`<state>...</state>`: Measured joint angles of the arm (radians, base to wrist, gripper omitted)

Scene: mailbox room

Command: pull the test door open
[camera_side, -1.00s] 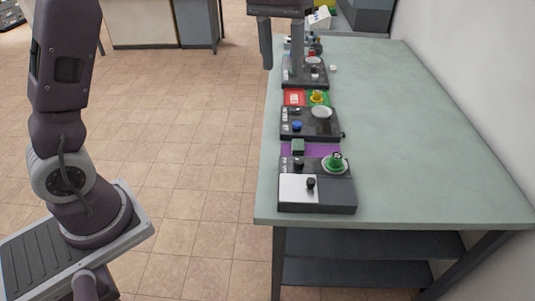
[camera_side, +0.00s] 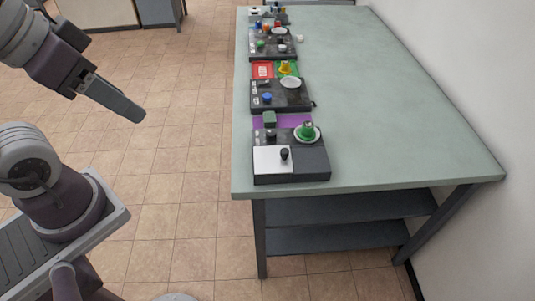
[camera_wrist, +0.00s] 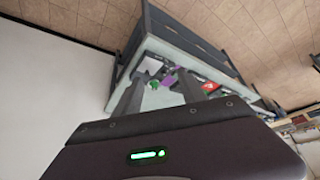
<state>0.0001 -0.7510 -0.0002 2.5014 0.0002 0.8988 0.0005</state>
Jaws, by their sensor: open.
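No door is clearly recognisable. The nearest dark box (camera_side: 313,160) lies on the table's near left corner. It has a flat white panel (camera_side: 268,163) and an upright black knob (camera_side: 284,153). The white panel also shows in the wrist view (camera_wrist: 151,65), beyond my fingers. My gripper (camera_side: 138,114) is in the air left of the table, above the floor and well apart from the box. In the wrist view my gripper (camera_wrist: 160,77) has its fingers apart, with nothing held between them.
Behind are a purple mat (camera_side: 294,121), a second dark box (camera_side: 280,99), red and green mats and another dark box. The table's (camera_side: 385,115) right side is clear. A wall stands right.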

